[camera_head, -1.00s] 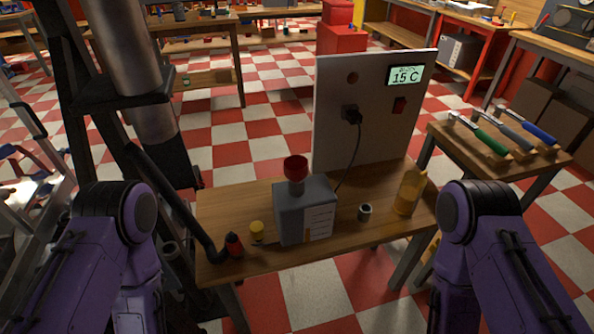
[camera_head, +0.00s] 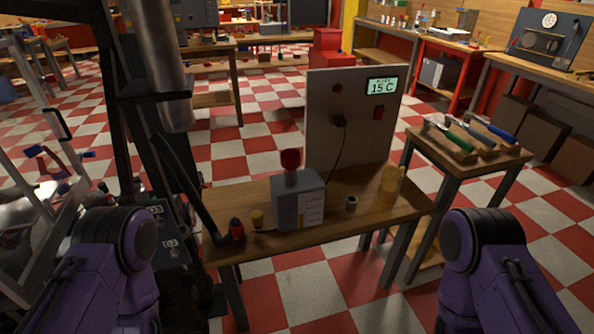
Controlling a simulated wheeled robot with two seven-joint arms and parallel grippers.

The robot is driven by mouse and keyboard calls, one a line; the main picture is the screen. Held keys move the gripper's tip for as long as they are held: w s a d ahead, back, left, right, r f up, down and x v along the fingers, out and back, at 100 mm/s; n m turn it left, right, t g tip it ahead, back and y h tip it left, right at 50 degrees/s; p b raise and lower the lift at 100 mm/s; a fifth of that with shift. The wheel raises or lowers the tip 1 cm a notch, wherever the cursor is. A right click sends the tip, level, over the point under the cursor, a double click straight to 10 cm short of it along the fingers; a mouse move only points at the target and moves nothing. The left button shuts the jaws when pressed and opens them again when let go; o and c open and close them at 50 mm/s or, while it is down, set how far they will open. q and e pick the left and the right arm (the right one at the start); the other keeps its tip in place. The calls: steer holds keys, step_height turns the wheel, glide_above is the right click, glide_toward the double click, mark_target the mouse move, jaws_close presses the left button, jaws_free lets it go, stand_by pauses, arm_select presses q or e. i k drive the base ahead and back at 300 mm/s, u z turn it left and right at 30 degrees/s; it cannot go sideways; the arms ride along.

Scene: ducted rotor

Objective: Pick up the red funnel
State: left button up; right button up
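The red funnel (camera_head: 290,158) sits on top of a grey box-shaped device (camera_head: 298,200) on the wooden table (camera_head: 330,222). The device has a pale scale with an orange mark on its front. Only the upper links of my two purple arms show, at the lower left and lower right. Both grippers are out of view, and nothing is seen touching the funnel.
A panel (camera_head: 350,118) with a 15 C display stands behind the device, with a cable. A yellow bottle (camera_head: 389,186), a small grey cylinder (camera_head: 351,204), a yellow-capped item (camera_head: 257,219) and a red-tipped hose (camera_head: 237,229) are on the table. A side table (camera_head: 468,160) holds several tools.

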mark_target(291, 158)
steer(key=z, duration=1.15)
steer(key=i, duration=0.65)
steer(key=u, duration=0.7)
